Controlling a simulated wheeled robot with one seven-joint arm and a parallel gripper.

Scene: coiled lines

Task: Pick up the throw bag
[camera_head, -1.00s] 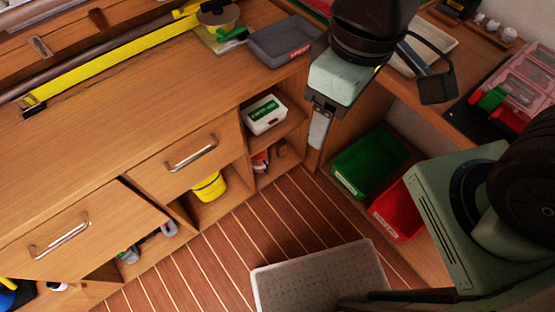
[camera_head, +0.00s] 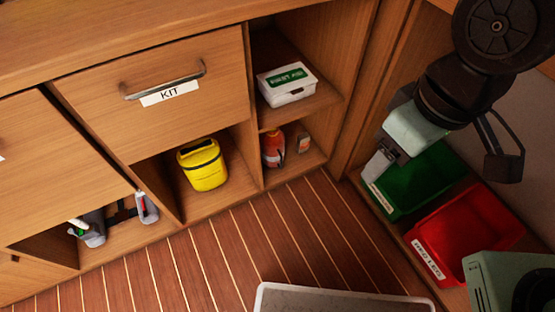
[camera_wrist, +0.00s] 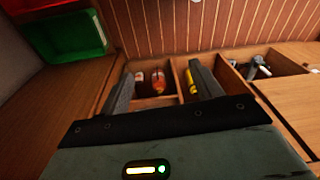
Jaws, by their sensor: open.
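A yellow bag with a black band and dark lid trim (camera_head: 202,165), which looks like the throw bag, sits in an open lower cubby below the drawer marked KIT. In the wrist view the yellow bag (camera_wrist: 191,82) shows partly, beside the right finger, which hides some of it. My gripper (camera_head: 379,165) is in front of the cabinet, to the right of the bag and well apart from it. In the wrist view my gripper (camera_wrist: 163,85) has its two fingers spread with nothing held between them.
An orange-red bottle-like item (camera_head: 273,148) stands in the cubby to the right, below a white first aid box (camera_head: 287,82). Grey items (camera_head: 90,230) lie in the left cubby. Green (camera_head: 412,180) and red (camera_head: 466,232) bins stand at right.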

